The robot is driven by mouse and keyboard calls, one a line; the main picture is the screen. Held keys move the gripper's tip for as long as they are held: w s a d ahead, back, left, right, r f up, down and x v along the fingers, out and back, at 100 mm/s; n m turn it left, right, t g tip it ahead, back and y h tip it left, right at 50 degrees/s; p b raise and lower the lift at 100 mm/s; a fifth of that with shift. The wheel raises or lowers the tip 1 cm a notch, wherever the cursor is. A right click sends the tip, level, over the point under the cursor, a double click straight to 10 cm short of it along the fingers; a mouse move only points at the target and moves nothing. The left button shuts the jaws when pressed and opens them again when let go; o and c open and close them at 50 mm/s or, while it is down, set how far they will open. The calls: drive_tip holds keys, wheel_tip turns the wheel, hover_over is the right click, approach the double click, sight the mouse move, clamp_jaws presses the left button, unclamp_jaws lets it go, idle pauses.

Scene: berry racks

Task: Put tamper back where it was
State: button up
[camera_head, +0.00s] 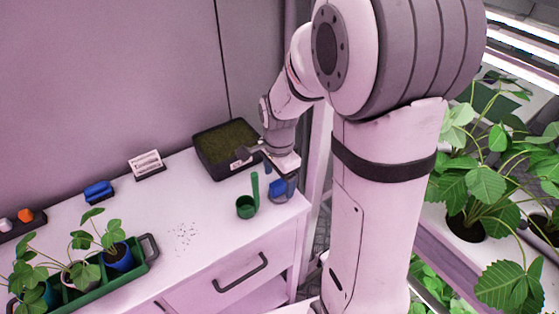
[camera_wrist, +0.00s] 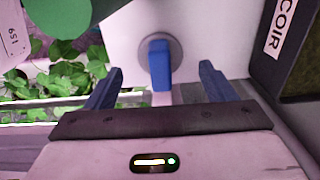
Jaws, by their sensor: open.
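The tamper (camera_wrist: 159,63), a blue upright handle on a round grey disc, stands on the white worktop in the wrist view. My gripper (camera_wrist: 162,72) is open, with its two blue fingers on either side of the handle and a gap at each side. Nothing is gripped. In the head view, my gripper (camera_head: 284,172) is low over the right end of the worktop. Blue shows just below it, but I cannot tell tamper from fingers there.
A black coir tray (camera_head: 199,157) stands close behind my gripper, and a green scoop (camera_head: 246,207) with an upright handle stands just left. A green planter (camera_head: 112,286) holds seedlings at front left.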

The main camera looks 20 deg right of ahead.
sight(279, 184)
wheel_tip(279, 184, up, 7)
drive_tip(key=shift+r, duration=0.2)
drive_tip(key=shift+s+r, duration=0.2)
drive_tip(key=shift+r, duration=0.1)
drive_tip(key=s+r+n+t, duration=0.2)
drive_tip(key=s+r+n, duration=0.2)
drive_tip(key=s+n, duration=0.9)
drive_tip(key=shift+s+d+n+t, duration=0.2)
drive_tip(key=shift+s+n+t, duration=0.2)
drive_tip(key=shift+n, duration=0.3)
drive_tip(key=shift+c, duration=0.3)
